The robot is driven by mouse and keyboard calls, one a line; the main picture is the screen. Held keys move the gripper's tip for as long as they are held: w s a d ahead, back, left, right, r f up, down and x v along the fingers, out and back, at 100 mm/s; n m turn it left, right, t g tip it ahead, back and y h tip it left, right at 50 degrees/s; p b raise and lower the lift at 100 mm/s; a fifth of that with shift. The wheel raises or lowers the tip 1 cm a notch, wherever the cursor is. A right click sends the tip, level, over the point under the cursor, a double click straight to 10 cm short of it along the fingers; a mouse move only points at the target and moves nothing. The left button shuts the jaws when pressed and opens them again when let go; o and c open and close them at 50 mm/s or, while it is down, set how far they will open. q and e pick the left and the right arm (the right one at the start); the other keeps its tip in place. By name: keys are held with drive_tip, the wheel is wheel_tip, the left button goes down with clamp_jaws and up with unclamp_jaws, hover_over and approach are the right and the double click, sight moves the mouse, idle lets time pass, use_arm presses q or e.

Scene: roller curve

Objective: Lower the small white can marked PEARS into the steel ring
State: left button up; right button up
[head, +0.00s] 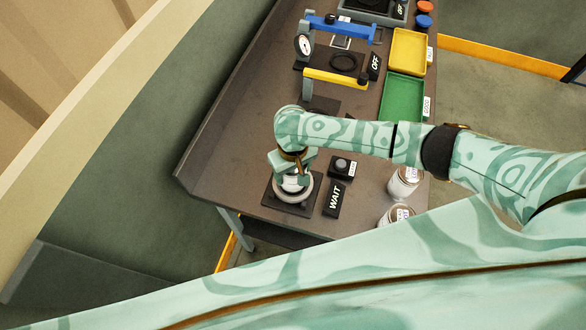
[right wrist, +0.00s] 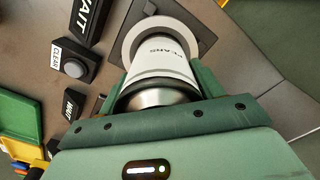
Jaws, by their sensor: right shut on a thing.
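The white can marked PEARS (right wrist: 165,58) is held in my right gripper (right wrist: 160,98), which is shut on it. The steel ring (right wrist: 128,48) shows around the can's far end in the right wrist view, on a dark square plate. In the head view my right gripper (head: 291,172) points down over the ring (head: 293,197), and a bit of the can (head: 292,184) shows between them. The can looks roughly lined up with the ring. I cannot tell whether its lower end is inside the ring or just above. My left gripper is not in view.
A black button box (head: 342,167) and a WAIT sign (head: 334,199) stand just right of the ring. Two white cans (head: 403,182) (head: 395,216) stand near the table's right edge. Green (head: 402,98) and yellow (head: 408,50) trays and yellow (head: 336,78) and blue (head: 340,29) levers lie farther off.

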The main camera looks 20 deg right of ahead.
drive_tip(key=shift+f+b, duration=0.75)
drive_tip(key=shift+f, duration=1.05)
idle(2.2)
idle(1.8)
drive_tip(key=o, duration=1.5)
drive_tip(key=shift+o, duration=0.2)
drive_tip(key=shift+r+p, duration=4.55)
drive_tip(key=shift+p, duration=1.4)
